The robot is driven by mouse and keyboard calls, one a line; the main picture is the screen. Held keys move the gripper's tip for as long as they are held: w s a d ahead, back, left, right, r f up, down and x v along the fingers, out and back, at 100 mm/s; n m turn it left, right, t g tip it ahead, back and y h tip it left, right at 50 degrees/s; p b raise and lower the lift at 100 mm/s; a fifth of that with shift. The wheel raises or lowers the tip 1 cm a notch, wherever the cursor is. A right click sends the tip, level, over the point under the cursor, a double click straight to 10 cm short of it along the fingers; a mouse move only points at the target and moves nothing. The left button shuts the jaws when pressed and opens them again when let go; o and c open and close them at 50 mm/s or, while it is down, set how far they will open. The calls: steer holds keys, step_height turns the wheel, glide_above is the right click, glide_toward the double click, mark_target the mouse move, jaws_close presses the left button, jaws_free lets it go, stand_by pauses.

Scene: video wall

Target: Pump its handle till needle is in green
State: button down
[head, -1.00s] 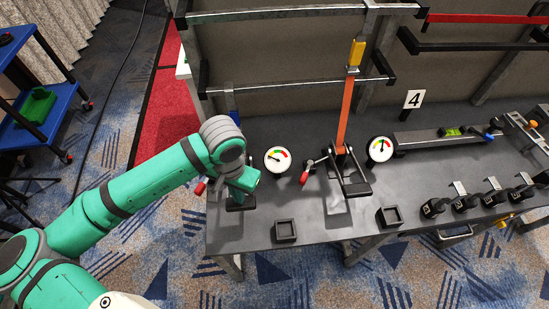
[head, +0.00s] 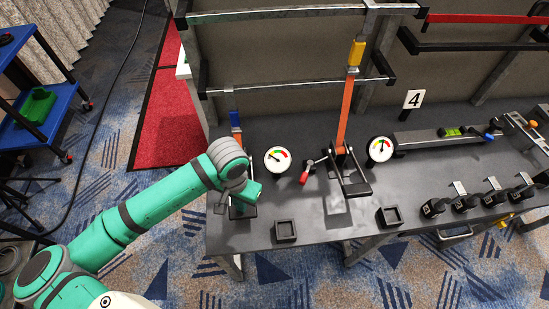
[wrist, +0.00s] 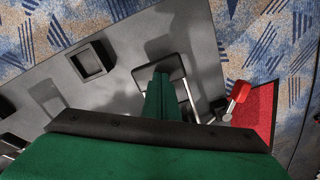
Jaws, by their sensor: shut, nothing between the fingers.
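My gripper (head: 249,191) is shut and empty over the left pump base (head: 240,211), at the bench's left end. In the wrist view the closed green fingers (wrist: 160,90) point down over its metal frame (wrist: 183,90). The pump's red handle grip (wrist: 238,91) is to the right of the fingers there, apart from them; my arm hides it in the head view. The nearby gauge (head: 277,159) has red and green arcs; its needle points left, outside the green. A second pump with a red grip (head: 305,178) and orange strap stands right, with its own gauge (head: 380,149).
Two small black trays (head: 286,230) (head: 390,217) sit near the bench's front edge. Several black clamps (head: 465,198) stand at the right. Metal rails rise behind the bench (head: 330,220). A blue cart (head: 40,115) stands far left.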

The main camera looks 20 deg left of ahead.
steer(key=shift+f, duration=1.45)
step_height(320, 180, up, 10)
steer(key=shift+f, duration=0.2)
stand_by(0.3)
stand_by(2.6)
steer(key=shift+f, duration=0.15)
stand_by(0.8)
stand_by(2.5)
